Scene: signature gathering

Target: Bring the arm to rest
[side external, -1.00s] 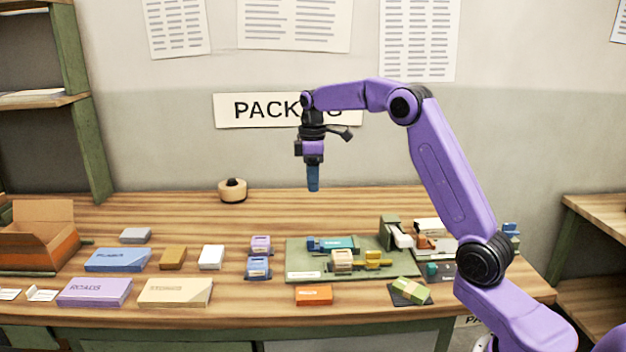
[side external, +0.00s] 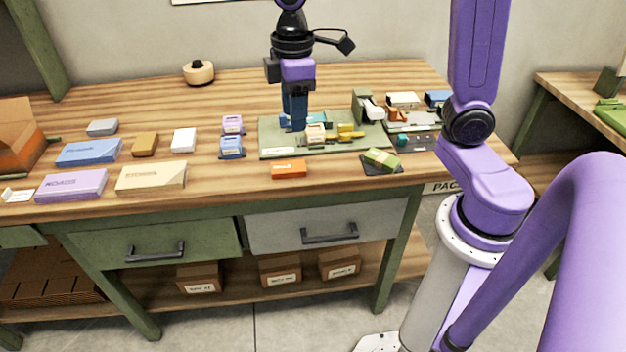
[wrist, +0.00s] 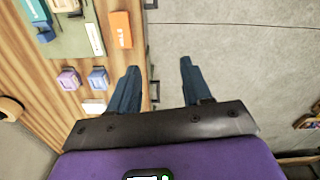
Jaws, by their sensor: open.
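My gripper (side external: 294,112) hangs down in the side external view, its dark blue fingers covering part of the green mat (side external: 272,149) and some pieces on it. In the wrist view my gripper (wrist: 158,70) shows two fingers wide apart with nothing between them. There the fingers lie over the table's front edge and the grey floor, with the orange box (wrist: 120,29) up and to the left. The gripper's height above the table is hard to judge.
The table (side external: 230,180) holds a blue box (side external: 89,152), a lilac box (side external: 72,185), a cream box (side external: 151,177) and a green-and-cream bundle (side external: 381,159) on a dark pad. An open carton (side external: 18,135) stands at the left. Drawers (side external: 328,226) face the floor.

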